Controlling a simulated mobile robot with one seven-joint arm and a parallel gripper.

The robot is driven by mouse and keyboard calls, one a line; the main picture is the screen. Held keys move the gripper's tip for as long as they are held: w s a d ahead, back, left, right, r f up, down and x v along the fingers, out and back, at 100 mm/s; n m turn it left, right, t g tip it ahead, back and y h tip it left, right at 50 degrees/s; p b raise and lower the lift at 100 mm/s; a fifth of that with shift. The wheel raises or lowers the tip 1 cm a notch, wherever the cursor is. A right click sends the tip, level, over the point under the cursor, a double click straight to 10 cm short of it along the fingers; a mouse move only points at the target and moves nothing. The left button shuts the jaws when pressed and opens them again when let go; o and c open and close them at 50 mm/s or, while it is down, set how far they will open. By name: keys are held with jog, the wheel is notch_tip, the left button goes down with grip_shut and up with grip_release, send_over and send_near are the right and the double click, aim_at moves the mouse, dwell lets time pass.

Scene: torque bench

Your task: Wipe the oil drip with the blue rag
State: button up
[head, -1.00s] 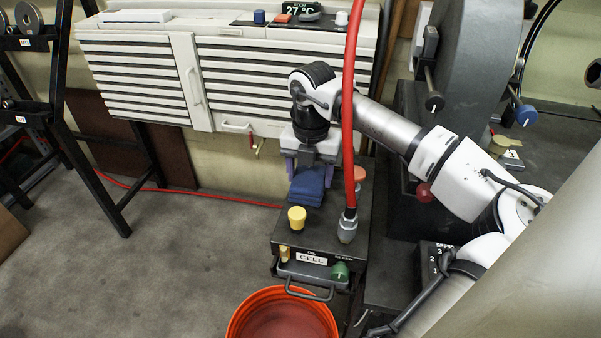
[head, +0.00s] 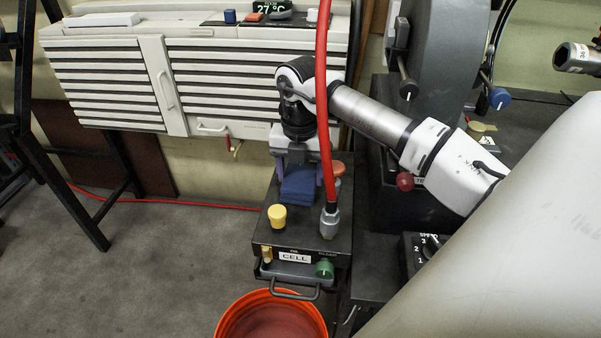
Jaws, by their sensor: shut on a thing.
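The blue rag (head: 301,185) is a folded dark blue cloth at the back of the black cell box's top. My gripper (head: 298,168) points down over the rag, its purple-grey fingers at the rag's far part, and is shut on it. The rag's front part hangs or lies towards the yellow knob; I cannot tell how much of it touches the box top. No oil drip can be made out; it may be hidden under the rag or behind the arm.
The black cell box (head: 262,236) carries a yellow knob (head: 277,216), a red-orange knob (head: 338,168), a green knob (head: 324,268) and a grey fitting (head: 329,222) with a red hose (head: 322,90) rising before my arm. An orange bucket (head: 228,322) stands below. A white slatted cabinet (head: 105,85) is behind.

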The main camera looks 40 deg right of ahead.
jog(key=shift+o, duration=0.2)
jog(key=shift+w+a, duration=0.8)
jog(key=shift+w, duration=0.15)
jog(key=shift+w+a+b, duration=0.6)
jog(key=shift+w+a, duration=0.6)
jog(key=shift+w, duration=0.1)
jog(key=shift+r+p, duration=1.6)
jog(key=shift+r, duration=1.35)
jog(key=shift+r, duration=0.1)
notch_tip(320, 180, up, 3)
jog(key=shift+f+p, duration=0.1)
jog(key=shift+p, duration=0.65)
jog(key=shift+f, duration=0.1)
